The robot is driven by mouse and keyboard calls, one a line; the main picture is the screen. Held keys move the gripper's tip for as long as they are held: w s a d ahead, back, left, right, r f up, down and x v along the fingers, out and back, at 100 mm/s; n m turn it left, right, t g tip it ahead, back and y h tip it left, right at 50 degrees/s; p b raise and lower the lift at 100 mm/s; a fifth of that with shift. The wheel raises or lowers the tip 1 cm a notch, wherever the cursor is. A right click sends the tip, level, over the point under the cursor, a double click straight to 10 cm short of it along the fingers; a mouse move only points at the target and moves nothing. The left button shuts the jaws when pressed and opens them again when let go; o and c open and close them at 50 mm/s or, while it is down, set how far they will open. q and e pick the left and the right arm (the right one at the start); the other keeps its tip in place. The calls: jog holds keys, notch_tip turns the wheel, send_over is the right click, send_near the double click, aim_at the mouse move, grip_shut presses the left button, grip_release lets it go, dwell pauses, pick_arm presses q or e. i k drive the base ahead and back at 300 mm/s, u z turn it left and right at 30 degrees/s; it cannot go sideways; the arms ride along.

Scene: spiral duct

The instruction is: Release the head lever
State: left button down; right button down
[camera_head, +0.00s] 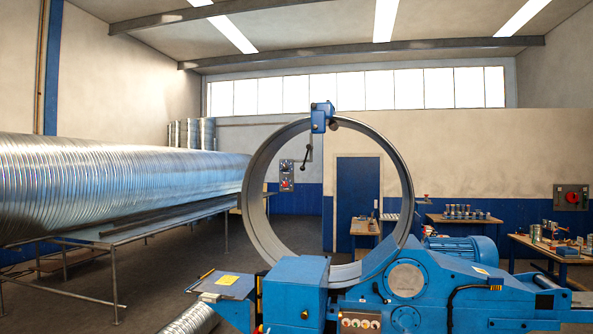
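A blue spiral duct machine (408,280) stands at the right front, with a large upright grey forming ring (253,190) on it. A blue head block (321,117) is clamped at the top of the ring. A thin dark lever (306,155) shows below and left of this block, tilted, with a knob at its end. It is small, and I cannot tell exactly where it joins the head. Neither of my grippers shows in the head view, and nothing is seen touching the lever.
A long ribbed metal duct (110,185) lies on a run-out table (150,227) at the left. A control box (286,175) shows behind the ring. Workbenches (455,219) with small parts stand at the right. Open floor (160,285) lies left of the machine.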

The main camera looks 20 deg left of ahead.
aim_at(309, 146)
jog(key=u, duration=0.55)
jog(key=i, duration=0.6)
jog(key=u, duration=1.3)
jog(key=i, duration=2.15)
jog(key=z, duration=0.7)
jog(key=i, duration=0.8)
jog(key=z, duration=1.25)
jog(key=i, duration=0.35)
jog(key=z, duration=0.3)
